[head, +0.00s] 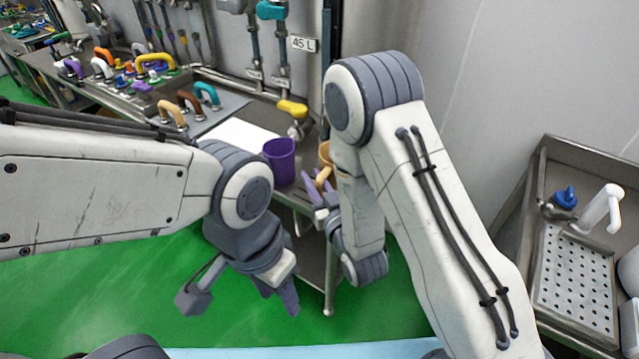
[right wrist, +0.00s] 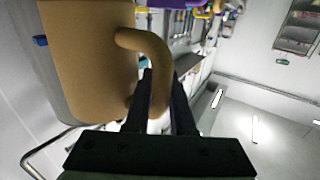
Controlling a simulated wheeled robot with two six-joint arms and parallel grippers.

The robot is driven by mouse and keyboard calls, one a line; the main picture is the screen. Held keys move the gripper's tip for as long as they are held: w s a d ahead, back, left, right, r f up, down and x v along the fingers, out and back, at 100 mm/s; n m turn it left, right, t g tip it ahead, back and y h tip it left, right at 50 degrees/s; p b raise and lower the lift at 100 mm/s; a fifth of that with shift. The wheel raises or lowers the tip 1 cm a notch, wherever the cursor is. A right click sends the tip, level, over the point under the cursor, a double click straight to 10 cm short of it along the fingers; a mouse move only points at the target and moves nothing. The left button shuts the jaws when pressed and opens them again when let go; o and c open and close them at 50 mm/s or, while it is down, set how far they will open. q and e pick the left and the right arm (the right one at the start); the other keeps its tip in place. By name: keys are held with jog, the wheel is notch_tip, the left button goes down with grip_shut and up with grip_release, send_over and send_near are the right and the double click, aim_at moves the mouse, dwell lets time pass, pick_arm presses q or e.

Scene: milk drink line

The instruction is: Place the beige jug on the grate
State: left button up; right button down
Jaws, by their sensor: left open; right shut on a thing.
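The beige jug (head: 325,155) is at the front edge of the steel counter, mostly hidden behind my right arm. My right gripper (head: 317,187) is shut on its handle. In the right wrist view the jug (right wrist: 90,60) is large and close at left, its handle between the two dark fingers (right wrist: 160,105). I cannot tell whether the jug touches the counter. A perforated metal plate (head: 575,285), which looks like the grate, lies in the steel sink at right, its visible part bare. My left gripper (head: 282,298) is open and empty, low over the green floor.
A purple jug (head: 280,160) stands just left of the beige jug, near a white board (head: 238,138) and a yellow-handled valve (head: 292,108). Several coloured handled items line the counter's left. A white tap (head: 602,208) and a blue-topped item (head: 565,197) stand behind the perforated plate.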

jog(key=w+f+b, duration=0.3)
jog(key=w+a+f+b, duration=0.1)
jog(key=w+f+b, duration=0.1)
jog(key=w+f, duration=0.2)
jog(key=w+a+f+b, duration=0.1)
jog(key=w+f+b, duration=0.2)
jog(key=w+f, duration=0.1)
jog(key=shift+w+a+b, duration=0.1)
jog(key=shift+a+b, duration=0.1)
jog(key=shift+b, duration=0.1)
jog(key=shift+f, duration=0.2)
jog(key=c, duration=0.8)
grip_release()
jog(key=shift+o, duration=0.2)
jog(key=shift+r, duration=0.1)
